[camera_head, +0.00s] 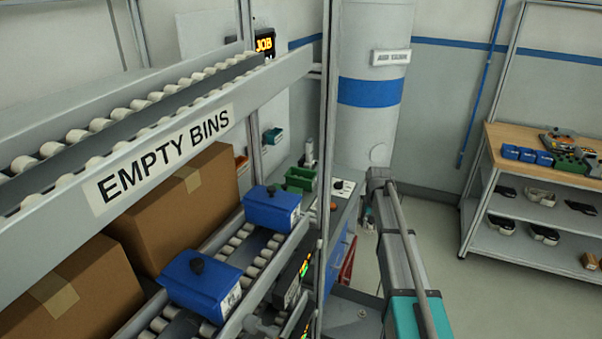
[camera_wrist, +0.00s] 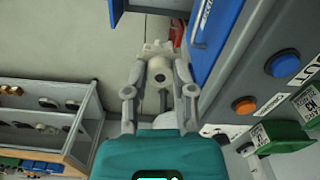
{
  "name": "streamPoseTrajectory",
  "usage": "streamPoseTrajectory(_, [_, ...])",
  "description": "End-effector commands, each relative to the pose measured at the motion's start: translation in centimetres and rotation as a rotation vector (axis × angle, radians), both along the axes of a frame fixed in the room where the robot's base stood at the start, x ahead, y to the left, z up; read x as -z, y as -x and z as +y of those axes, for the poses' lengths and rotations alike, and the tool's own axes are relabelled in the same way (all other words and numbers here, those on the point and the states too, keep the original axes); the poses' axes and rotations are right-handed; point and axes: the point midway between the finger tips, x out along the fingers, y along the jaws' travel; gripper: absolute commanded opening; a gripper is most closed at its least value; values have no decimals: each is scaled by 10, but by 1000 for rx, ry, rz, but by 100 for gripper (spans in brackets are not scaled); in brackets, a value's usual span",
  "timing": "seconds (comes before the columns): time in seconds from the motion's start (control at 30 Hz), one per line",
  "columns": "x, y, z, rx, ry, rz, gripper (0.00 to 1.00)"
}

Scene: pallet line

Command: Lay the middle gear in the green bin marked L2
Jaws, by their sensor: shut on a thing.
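A pale, toothed gear (camera_wrist: 157,54) with a dark centre hole is held between the fingers of my gripper (camera_wrist: 160,78) in the wrist view. My gripper is shut on it, above the floor beside the grey workstation. A green bin (camera_wrist: 284,136) with a white label stands at the lower right of the wrist view, apart from the gear. Green also shows behind another label at the right edge. In the head view a green bin (camera_head: 300,177) stands on the workstation behind the rack post. I cannot read an L2 mark on any bin. The gear cannot be made out in the head view.
The workstation panel (camera_wrist: 240,75) has a blue button (camera_wrist: 283,64) and an orange button (camera_wrist: 244,105). Blue bins (camera_head: 271,208) sit on the roller rack at left, with a post beside it. A shelf bench (camera_head: 530,240) stands at right; the floor between is clear.

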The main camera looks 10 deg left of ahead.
Motion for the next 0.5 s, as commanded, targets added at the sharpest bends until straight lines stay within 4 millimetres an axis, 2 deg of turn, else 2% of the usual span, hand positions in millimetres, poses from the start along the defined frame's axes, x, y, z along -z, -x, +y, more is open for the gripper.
streamPoseTrajectory(0.03, [-17,0,0,0,0,0,0])
streamPoseTrajectory(0.1, [-29,0,0,0,0,0,0])
streamPoseTrajectory(0.3, [-60,0,0,0,0,0,0])
streamPoseTrajectory(0.5, [-83,0,0,0,0,0,0])
